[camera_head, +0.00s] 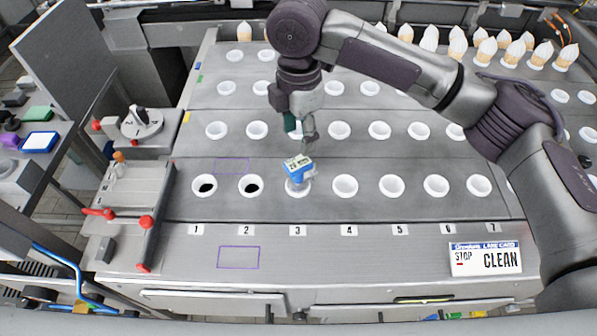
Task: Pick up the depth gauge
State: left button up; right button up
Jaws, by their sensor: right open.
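The depth gauge appears to be the small blue and white block (299,168) with dark markings on a pale face. It sits tilted at the white ring (297,190) above label 3, in the front row. My right gripper (309,138) is just above and slightly right of it, pointing down. Its jaws are open, and I see nothing held in them. Whether a fingertip touches the block is too small to tell. My left gripper is not in view.
Rows of white rings cover the grey deck; the two front-left ones (204,186) show dark holes. Cones (487,48) stand at the back right. A CLEAN card (486,258) lies front right. Red-knobbed fixtures (125,215) stand at left. The front deck strip is mostly clear.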

aim_at(298, 162)
jog(key=f, duration=0.1)
jog(key=s+f, duration=0.1)
jog(key=f, duration=0.1)
jog(key=shift+f+p, duration=0.1)
jog(key=shift+p, duration=0.25)
jog(key=f, duration=0.3)
jog(key=shift+w, duration=0.3)
jog(key=shift+w+f, duration=0.1)
jog(key=shift+f, duration=0.25)
jog(key=shift+f+p, duration=0.5)
jog(key=shift+p, duration=0.05)
jog(key=f, duration=0.1)
jog(key=f+p, duration=0.1)
jog(key=f, duration=0.1)
jog(key=shift+w+f, duration=0.3)
jog(key=shift+w, duration=0.05)
jog(key=shift+f, duration=0.4)
jog(key=shift+c, duration=0.2)
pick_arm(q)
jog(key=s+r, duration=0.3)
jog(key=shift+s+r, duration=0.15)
pick_arm(e)
grip_shut()
